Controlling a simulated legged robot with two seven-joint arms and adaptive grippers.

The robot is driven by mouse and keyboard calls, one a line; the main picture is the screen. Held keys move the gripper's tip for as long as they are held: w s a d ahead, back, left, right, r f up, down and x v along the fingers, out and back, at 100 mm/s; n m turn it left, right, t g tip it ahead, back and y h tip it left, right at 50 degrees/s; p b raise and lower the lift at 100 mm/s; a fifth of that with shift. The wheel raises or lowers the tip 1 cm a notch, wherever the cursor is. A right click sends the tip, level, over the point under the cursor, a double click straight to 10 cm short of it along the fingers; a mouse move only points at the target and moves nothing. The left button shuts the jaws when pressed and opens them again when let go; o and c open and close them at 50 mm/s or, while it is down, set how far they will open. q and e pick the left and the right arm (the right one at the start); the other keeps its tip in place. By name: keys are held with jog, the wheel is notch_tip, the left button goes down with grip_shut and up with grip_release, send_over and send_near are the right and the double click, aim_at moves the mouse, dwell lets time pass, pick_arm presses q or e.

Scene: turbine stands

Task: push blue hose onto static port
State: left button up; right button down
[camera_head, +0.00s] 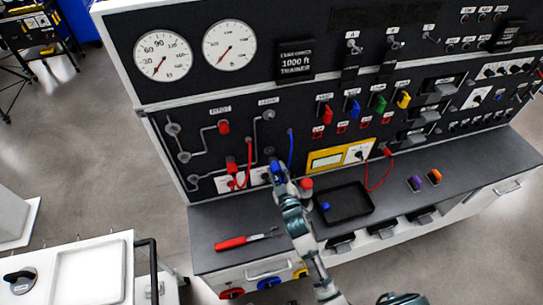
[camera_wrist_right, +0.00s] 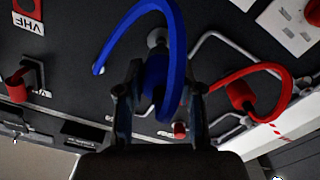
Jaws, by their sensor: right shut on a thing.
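The blue hose (camera_head: 290,148) hangs in a narrow loop in front of the dark panel. In the right wrist view the blue hose (camera_wrist_right: 176,45) arches up, and its blue end sits between the two fingers. My right gripper (camera_head: 276,170) is shut on that end, close to the lower part of the panel. It also shows in the right wrist view (camera_wrist_right: 158,92). A round grey fitting (camera_wrist_right: 157,38), possibly the static port, shows just beyond the hose; the hose partly hides it. I cannot tell whether the hose end touches it. My left gripper is not in view.
A red hose (camera_head: 249,160) loops beside my gripper. A black tray (camera_head: 343,204) with a small blue piece and a red-handled tool (camera_head: 240,242) lie on the grey bench. A yellow meter (camera_head: 327,160) stands right of the gripper. The bench's left end is mostly clear.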

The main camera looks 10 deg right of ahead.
notch_tip(320, 180, up, 10)
jog(key=f+n+p, duration=0.1)
jog(key=n+p, duration=0.3)
jog(key=p, duration=0.2)
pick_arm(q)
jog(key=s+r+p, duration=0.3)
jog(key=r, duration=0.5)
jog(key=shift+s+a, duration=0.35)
pick_arm(e)
notch_tip(320, 180, up, 8)
jog(key=n, duration=0.5)
send_over(276, 164)
jog(key=shift+r, duration=0.15)
pick_arm(q)
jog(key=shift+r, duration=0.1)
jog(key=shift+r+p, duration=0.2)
jog(key=shift+p, duration=0.2)
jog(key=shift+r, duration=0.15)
